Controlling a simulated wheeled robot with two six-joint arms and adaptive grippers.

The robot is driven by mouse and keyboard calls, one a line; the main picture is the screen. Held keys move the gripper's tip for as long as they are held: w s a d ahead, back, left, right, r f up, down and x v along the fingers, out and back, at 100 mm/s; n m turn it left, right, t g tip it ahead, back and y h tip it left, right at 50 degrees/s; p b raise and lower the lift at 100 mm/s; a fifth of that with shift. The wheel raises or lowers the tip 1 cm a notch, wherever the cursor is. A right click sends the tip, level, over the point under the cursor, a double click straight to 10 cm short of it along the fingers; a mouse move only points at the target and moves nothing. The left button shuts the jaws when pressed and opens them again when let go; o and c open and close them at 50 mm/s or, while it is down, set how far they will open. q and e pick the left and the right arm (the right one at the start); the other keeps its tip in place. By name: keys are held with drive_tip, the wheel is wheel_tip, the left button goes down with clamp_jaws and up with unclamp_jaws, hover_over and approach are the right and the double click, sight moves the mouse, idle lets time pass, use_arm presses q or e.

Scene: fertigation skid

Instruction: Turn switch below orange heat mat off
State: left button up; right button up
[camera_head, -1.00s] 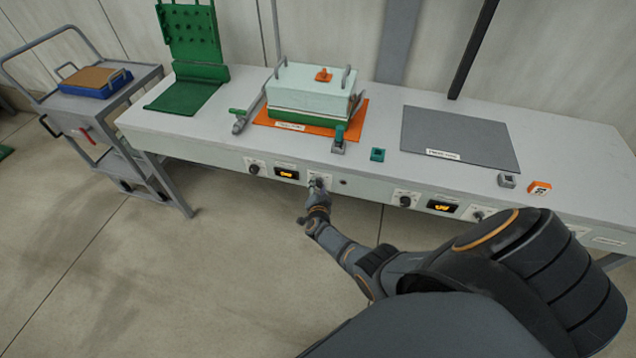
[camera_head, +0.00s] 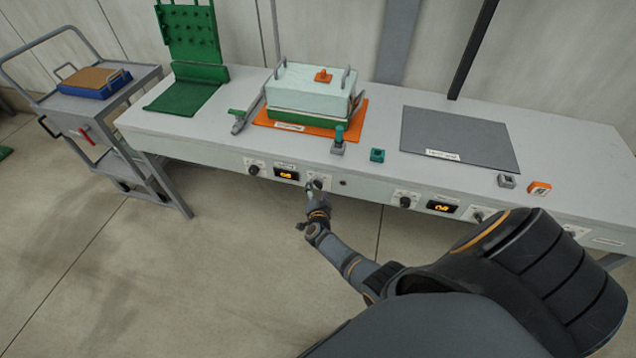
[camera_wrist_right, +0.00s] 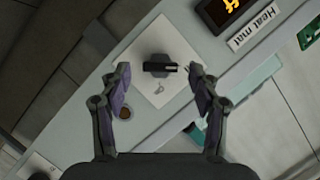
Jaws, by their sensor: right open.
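The orange heat mat (camera_head: 352,122) lies on the bench under a pale box with a green base. On the bench front below it is a black rotary switch (camera_wrist_right: 159,66) on a white plate (camera_wrist_right: 143,88); in the head view my right gripper (camera_head: 317,189) partly covers it. In the right wrist view my right gripper (camera_wrist_right: 160,80) is open, with one finger on each side of the switch knob and gaps showing. A lit display (camera_head: 287,174) sits left of the switch in the head view. My left gripper is out of view.
Another knob (camera_head: 254,169) sits left of the display. A grey mat (camera_head: 460,137) with its own knob (camera_head: 405,201) and display (camera_head: 442,207) is to the right. A trolley (camera_head: 95,100) stands at the left. The floor before the bench is clear.

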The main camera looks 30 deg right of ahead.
drive_tip(key=v, duration=1)
drive_tip(key=s+a+f+n+g+y, duration=0.25)
drive_tip(key=s+f+n, duration=0.35)
drive_tip(key=f, duration=0.4)
drive_tip(key=s+a+f+n+g+y, duration=0.1)
drive_tip(key=s+a+f+n+y, duration=0.35)
drive_tip(key=s+f, duration=0.45)
drive_tip(key=s+d+f+n+g, duration=0.2)
drive_tip(key=s+f+n+g, duration=0.1)
drive_tip(key=s, duration=0.9)
drive_tip(key=s+d+f+n+g, duration=0.2)
drive_tip(key=s+f, duration=0.6)
drive_tip(key=s, duration=0.4)
drive_tip(key=n+g, duration=0.1)
drive_tip(key=g, duration=0.1)
drive_tip(key=shift+s+g, duration=0.2)
drive_tip(key=shift+g, duration=0.15)
drive_tip(key=shift+f, duration=0.1)
